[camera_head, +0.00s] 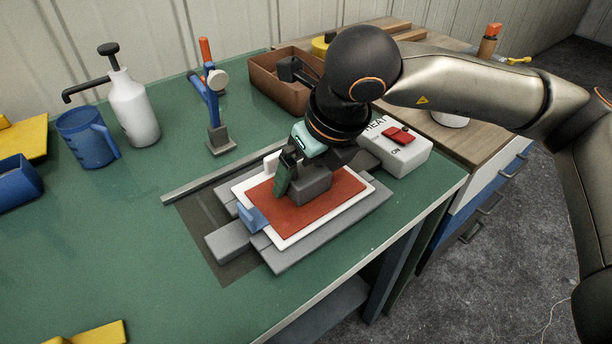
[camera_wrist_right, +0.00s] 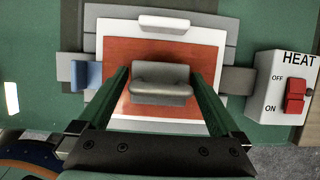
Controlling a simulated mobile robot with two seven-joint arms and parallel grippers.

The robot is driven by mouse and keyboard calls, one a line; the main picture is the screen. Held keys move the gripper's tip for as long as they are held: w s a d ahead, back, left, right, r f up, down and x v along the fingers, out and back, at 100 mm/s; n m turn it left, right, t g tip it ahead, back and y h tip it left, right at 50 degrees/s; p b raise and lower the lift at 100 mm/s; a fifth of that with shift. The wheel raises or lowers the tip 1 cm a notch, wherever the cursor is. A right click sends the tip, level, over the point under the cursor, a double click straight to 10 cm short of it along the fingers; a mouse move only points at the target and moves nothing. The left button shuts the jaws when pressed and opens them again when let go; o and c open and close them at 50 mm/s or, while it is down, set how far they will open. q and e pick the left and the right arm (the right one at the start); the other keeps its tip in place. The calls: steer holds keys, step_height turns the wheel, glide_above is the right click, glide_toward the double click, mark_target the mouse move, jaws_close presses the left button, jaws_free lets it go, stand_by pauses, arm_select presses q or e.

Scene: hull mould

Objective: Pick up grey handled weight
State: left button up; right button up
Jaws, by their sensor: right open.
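The grey handled weight (camera_head: 312,186) sits on a red sheet (camera_head: 335,197) with a white border, on a grey mould base (camera_head: 281,262). In the right wrist view the weight (camera_wrist_right: 161,83) shows as a grey block with a bar handle, upright on the red sheet (camera_wrist_right: 122,51). My right gripper (camera_head: 290,172) is over the weight. In the right wrist view its green fingers (camera_wrist_right: 162,100) are open, one on each side of the weight, with gaps visible. Whether the fingers reach down to handle height is hard to tell. My left gripper is not in view.
A white heat switch box (camera_head: 397,148) with a red rocker stands right of the mould. A blue and grey upright tool (camera_head: 213,100), a brown bin (camera_head: 270,88), a white pump bottle (camera_head: 133,110) and a blue jug (camera_head: 88,137) stand behind.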

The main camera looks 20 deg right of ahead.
steer(key=shift+f, duration=0.1)
steer(key=shift+c, duration=0.2)
jaws_close()
stand_by(0.8)
